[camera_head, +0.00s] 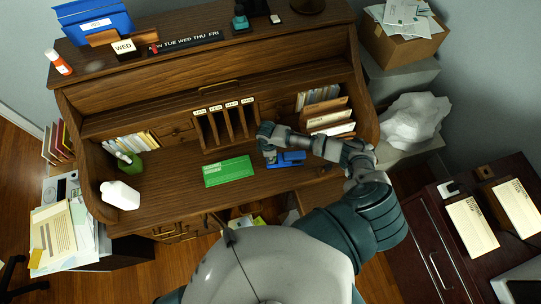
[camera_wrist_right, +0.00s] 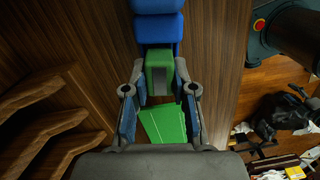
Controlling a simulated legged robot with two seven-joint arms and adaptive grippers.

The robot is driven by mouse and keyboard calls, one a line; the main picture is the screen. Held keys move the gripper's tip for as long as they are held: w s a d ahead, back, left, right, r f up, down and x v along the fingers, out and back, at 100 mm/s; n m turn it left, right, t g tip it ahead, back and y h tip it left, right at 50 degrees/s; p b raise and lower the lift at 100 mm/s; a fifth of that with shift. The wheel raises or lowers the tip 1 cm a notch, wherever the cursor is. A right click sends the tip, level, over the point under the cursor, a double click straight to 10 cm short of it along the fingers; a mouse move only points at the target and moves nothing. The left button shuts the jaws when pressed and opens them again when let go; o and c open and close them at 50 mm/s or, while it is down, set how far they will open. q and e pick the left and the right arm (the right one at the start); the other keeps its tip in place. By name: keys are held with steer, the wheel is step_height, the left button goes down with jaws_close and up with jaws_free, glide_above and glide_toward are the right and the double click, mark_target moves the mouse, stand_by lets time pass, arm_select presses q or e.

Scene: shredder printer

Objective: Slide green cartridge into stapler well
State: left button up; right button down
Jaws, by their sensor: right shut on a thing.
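The blue stapler (camera_head: 290,159) lies on the desk, partly covered by my right arm; it also shows at the top of the right wrist view (camera_wrist_right: 158,30). The green cartridge (camera_wrist_right: 159,74) is a small green block with a grey top, held between the fingertips of my right gripper (camera_wrist_right: 160,78). Its far end meets or nearly meets the stapler's blue end in that view; I cannot tell whether any of it is inside the well. In the head view my right gripper (camera_head: 268,155) is at the stapler's left end and the cartridge is hidden. My left gripper is out of view.
A flat green item (camera_head: 229,171) lies on the wooden desk left of the stapler. Upright dividers (camera_head: 227,123) stand behind, with folders (camera_head: 331,118) at right. The front desktop between is clear.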

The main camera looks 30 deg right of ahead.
steer(key=shift+f+b, duration=0.3)
steer(key=shift+f, duration=0.35)
steer(key=c, duration=0.9)
jaws_free()
steer(key=shift+o, duration=0.2)
steer(key=shift+r, duration=0.2)
step_height(320, 180, up, 12)
steer(key=shift+w+a+f, duration=0.25)
steer(key=shift+a, duration=0.1)
